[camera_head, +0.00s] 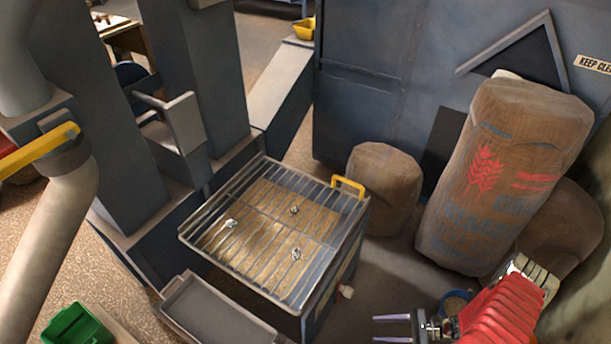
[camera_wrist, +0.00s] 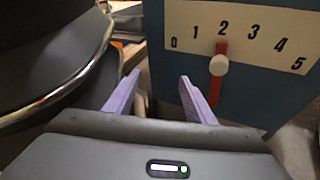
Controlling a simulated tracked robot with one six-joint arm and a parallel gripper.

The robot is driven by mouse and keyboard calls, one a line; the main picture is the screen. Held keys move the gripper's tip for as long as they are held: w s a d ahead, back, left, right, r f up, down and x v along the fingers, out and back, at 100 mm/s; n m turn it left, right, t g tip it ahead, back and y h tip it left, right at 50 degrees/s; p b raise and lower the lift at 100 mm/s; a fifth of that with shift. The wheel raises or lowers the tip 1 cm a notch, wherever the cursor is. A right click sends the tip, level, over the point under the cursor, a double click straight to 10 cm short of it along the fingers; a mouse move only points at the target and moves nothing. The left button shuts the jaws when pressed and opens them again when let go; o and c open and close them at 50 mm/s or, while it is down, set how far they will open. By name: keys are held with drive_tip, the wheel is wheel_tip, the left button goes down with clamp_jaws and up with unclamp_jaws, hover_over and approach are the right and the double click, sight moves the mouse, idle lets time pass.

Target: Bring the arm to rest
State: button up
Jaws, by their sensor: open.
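My gripper (camera_head: 392,329) is at the bottom right of the head view, at the end of my red arm. Its two fingers point left and stand apart with nothing between them. In the wrist view my gripper (camera_wrist: 158,98) shows two purple fingers, also apart and empty. Beyond them at the right is a dial plate (camera_wrist: 245,35) numbered 0 to 5. Its red pointer with a pale knob (camera_wrist: 219,65) stands near 2.
A grated hopper box (camera_head: 270,165) with a yellow handle (camera_head: 348,187) stands left of my gripper. Small pale lumps lie at the grate. A grey tray (camera_head: 215,315) is in front. Sacks (camera_head: 500,170) lean at the right. A green bin (camera_head: 75,328) is bottom left.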

drive_tip(key=w+d+r+n+g+h, duration=0.25)
drive_tip(key=r+n+h, duration=0.3)
drive_tip(key=r, duration=1.05)
drive_tip(key=w+d+r+n+g+h, duration=0.1)
drive_tip(key=r+n+g+h, duration=0.45)
drive_tip(key=r, duration=1.15)
drive_tip(key=s+a+r+n+t+h, duration=0.1)
drive_tip(key=s+a+r+n+t, duration=0.1)
drive_tip(key=r, duration=0.8)
drive_tip(key=s+a+r+n+t+h, duration=0.1)
drive_tip(key=s+a+r+n+t, duration=0.2)
drive_tip(key=a+r+n+t, duration=0.2)
drive_tip(key=s+a+r+n+t+h, duration=0.1)
drive_tip(key=a+r, duration=0.5)
drive_tip(key=r, duration=0.8)
drive_tip(key=s+n+t, duration=0.1)
drive_tip(key=n+t, duration=0.1)
drive_tip(key=t, duration=0.1)
drive_tip(key=shift+s+a+r+n+t, duration=0.2)
drive_tip(key=shift+r+n+t, duration=0.1)
drive_tip(key=shift+r, duration=0.05)
idle(1.2)
